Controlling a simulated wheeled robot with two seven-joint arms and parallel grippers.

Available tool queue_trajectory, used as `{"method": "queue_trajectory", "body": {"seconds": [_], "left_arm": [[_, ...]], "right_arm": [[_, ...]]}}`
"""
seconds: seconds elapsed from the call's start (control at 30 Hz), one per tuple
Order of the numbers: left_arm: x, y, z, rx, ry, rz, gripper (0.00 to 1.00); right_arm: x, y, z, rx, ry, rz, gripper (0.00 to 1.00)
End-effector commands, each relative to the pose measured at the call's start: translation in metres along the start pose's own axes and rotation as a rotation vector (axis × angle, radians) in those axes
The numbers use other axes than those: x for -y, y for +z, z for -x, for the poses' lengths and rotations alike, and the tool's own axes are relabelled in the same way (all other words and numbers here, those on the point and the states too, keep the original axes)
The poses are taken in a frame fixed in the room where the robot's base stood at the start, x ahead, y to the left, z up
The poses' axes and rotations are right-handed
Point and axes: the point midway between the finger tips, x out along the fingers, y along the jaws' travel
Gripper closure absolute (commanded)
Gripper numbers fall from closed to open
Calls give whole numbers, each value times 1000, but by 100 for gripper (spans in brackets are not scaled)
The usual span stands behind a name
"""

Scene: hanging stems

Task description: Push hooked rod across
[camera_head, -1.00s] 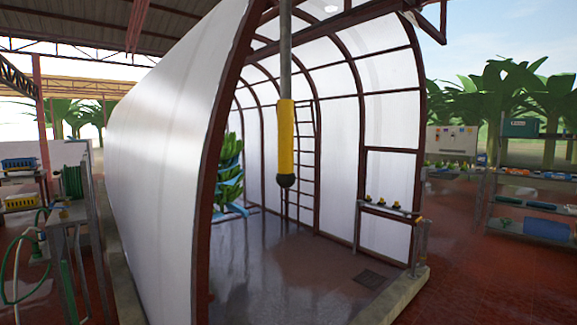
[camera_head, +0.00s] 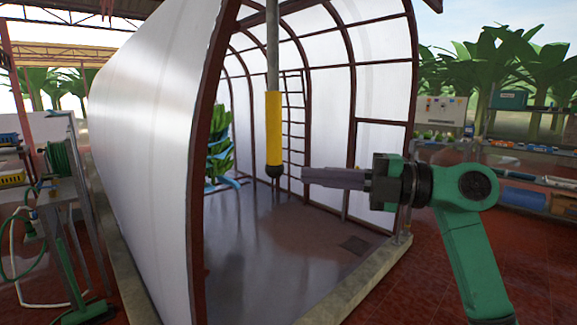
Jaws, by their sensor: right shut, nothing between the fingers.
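The rod (camera_head: 273,128) hangs upright at the tunnel's mouth, with a grey shaft above, a yellow sleeve and a dark rounded lower end. Its top runs out of view, and no hook shows. My right gripper (camera_head: 304,177) comes in from the right on a green arm. Its fingers are shut and empty, pointing left. The fingertips are just right of the rod's dark lower end in the picture; I cannot tell whether they touch it. My left gripper is not in view.
A white-walled tunnel with dark red ribs (camera_head: 205,160) stands around the rod. A green banana bunch (camera_head: 220,150) hangs inside at the back left. A low kerb (camera_head: 355,290) edges the floor. Shelves stand at the right, and a hose stand (camera_head: 65,190) at the left.

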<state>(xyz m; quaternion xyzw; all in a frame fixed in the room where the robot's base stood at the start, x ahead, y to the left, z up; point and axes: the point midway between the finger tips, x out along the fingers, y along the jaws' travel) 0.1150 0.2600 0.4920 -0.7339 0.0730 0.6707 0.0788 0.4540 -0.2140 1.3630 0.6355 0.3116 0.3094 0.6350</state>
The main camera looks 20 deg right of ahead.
Motion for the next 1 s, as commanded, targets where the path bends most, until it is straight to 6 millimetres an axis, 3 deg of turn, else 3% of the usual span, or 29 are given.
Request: {"method": "queue_trajectory", "body": {"seconds": [0.47, 0.7, 1.0], "left_arm": [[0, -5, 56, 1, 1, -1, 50], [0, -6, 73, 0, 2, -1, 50], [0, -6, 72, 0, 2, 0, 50]], "right_arm": [[-8, -1, -94, -5, 4, -3, 100], [-4, 32, -85, -1, 2, -4, 100], [0, 37, -83, -2, 2, 0, 100]]}}
